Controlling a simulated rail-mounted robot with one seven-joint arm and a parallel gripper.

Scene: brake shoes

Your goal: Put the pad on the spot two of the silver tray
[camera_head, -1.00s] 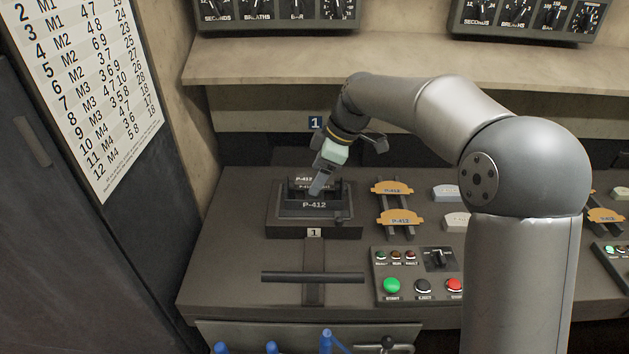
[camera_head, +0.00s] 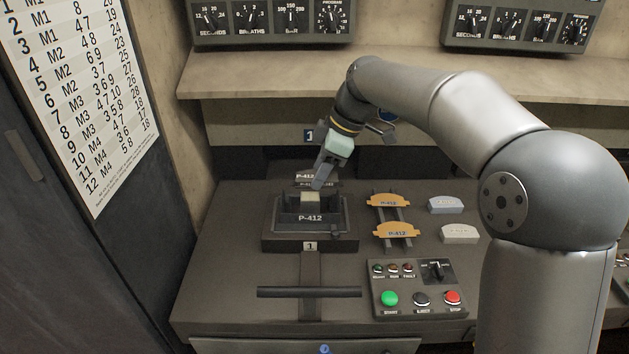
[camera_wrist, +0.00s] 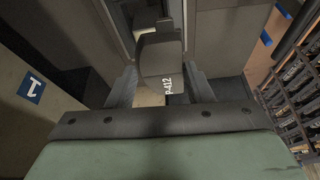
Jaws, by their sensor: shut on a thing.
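My gripper (camera_head: 318,184) is above the back of the dark mould (camera_head: 310,218) marked P-412, tilted down to the left. In the wrist view its fingers (camera_wrist: 162,90) are shut on a dark block (camera_wrist: 160,55) marked P-412. A small block with a pale top (camera_head: 310,197) sits in the mould's opening, below and in front of the gripper. Two loose pads lie to the right, a bluish-grey one (camera_head: 445,204) and a paler one (camera_head: 460,234). I cannot make out a silver tray with numbered spots.
Two orange plates (camera_head: 388,201) marked P-412 rest on a dark rack right of the mould. A button panel (camera_head: 418,288) and a dark bar handle (camera_head: 309,292) are in front. A shelf (camera_head: 400,80) runs above the bench, with dial boxes on it.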

